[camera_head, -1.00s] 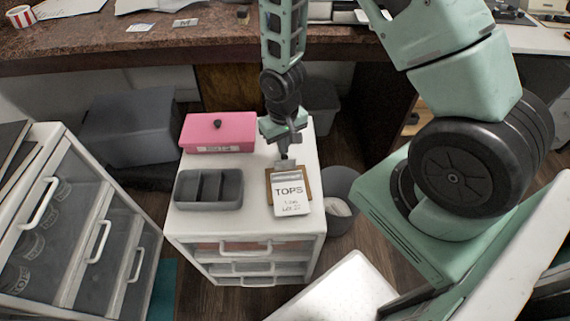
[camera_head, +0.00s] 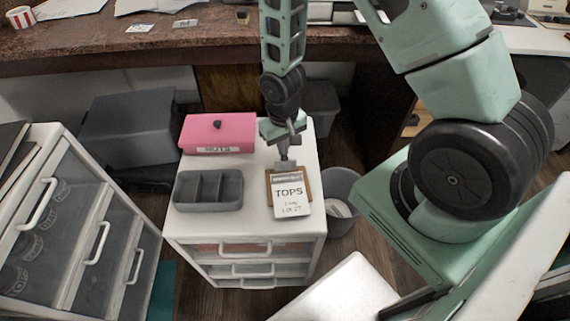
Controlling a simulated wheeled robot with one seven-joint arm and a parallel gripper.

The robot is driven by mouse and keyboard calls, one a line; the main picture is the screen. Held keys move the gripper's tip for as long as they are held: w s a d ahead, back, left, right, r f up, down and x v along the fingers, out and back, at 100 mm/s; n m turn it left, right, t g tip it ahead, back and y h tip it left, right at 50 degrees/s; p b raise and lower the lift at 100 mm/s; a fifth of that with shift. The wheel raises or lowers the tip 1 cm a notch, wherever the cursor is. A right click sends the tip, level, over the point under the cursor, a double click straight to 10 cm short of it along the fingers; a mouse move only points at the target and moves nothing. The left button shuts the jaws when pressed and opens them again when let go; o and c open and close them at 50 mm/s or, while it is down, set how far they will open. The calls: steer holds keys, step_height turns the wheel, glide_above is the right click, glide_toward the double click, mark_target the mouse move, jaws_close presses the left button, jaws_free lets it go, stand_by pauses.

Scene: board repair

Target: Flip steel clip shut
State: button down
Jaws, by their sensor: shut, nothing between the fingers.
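A small brown clipboard (camera_head: 306,188) lies on top of the white drawer cabinet. A white sheet marked "TOPS" (camera_head: 291,203) lies on it and hangs over its front edge. The steel clip (camera_head: 285,166) is a small grey piece at the board's far edge. My gripper (camera_head: 284,156) points down right at the clip, with its fingertips shut and nothing between them. It seems to touch the clip or hover just above it; I cannot tell which. The fingertips partly hide the clip, and its exact angle is too small to tell.
A pink lidded box (camera_head: 218,133) and a grey divided tray (camera_head: 208,190) stand left of the board on the cabinet top (camera_head: 190,223). A grey bin (camera_head: 342,183) stands on the floor to the right. The brown counter (camera_head: 150,45) runs behind.

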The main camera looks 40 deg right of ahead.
steer(key=shift+w+d+r+p, duration=0.35)
steer(key=shift+w+r+p, duration=0.1)
steer(key=shift+w, duration=0.1)
step_height(320, 180, up, 8)
steer(key=p, duration=0.6)
steer(key=shift+p, duration=0.35)
steer(key=s+a+r+n, duration=0.2)
steer(key=a+r, duration=0.5)
steer(key=r, duration=0.1)
steer(key=s+a+r+n, duration=0.3)
steer(key=s+a+r, duration=0.1)
steer(key=s+r, duration=0.4)
steer(key=s+a+r+n, duration=0.3)
steer(key=s+a+r, duration=0.2)
steer(key=s+r, duration=0.3)
steer(key=shift+s+a+y, duration=0.25)
steer(key=shift+s+y, duration=0.05)
steer(key=shift+s, duration=0.3)
steer(key=shift+w, duration=0.1)
